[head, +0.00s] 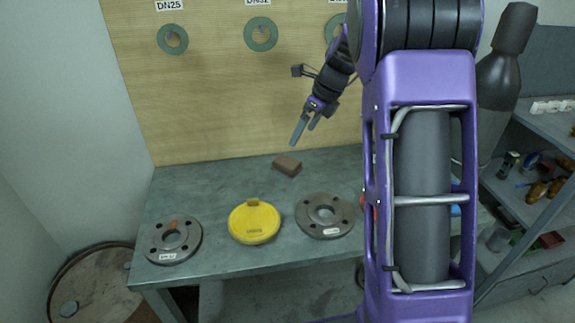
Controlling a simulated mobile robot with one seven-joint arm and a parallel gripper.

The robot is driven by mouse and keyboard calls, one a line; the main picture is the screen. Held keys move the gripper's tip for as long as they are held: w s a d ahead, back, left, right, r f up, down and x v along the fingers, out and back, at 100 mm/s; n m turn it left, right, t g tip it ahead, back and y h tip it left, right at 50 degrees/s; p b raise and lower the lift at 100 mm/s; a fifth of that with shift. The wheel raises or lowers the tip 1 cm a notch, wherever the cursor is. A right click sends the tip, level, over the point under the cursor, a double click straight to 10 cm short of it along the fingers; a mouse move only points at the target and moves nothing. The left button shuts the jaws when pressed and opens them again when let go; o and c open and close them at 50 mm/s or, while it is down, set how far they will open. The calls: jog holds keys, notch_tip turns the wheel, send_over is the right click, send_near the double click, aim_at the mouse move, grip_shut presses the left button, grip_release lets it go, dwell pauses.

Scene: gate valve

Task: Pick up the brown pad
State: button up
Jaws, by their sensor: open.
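The brown pad (287,165) is a small block lying on the grey-green workbench (215,191), near its back edge. My gripper (302,135) is above and slightly to the right of the pad in the picture, apart from it, with its fingers pointing down. It is open and nothing shows between the fingers. The pad is fully visible.
A yellow cap (254,223) lies between a left flange (174,240) and a right flange (325,215) along the bench front. Green ring gaskets (261,35) hang on the wooden board (215,90) behind. A cluttered shelf (530,205) stands right, a drum (95,290) lower left.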

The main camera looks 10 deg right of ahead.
aim_at(288, 162)
jog(key=x, duration=1.3)
jog(key=shift+s+a+b, duration=0.1)
jog(key=shift+b, duration=0.3)
jog(key=c, duration=1.4)
notch_tip(288, 162, up, 10)
jog(key=p, duration=0.1)
jog(key=o, duration=0.9)
jog(key=c, duration=0.7)
jog(key=shift+s, duration=0.1)
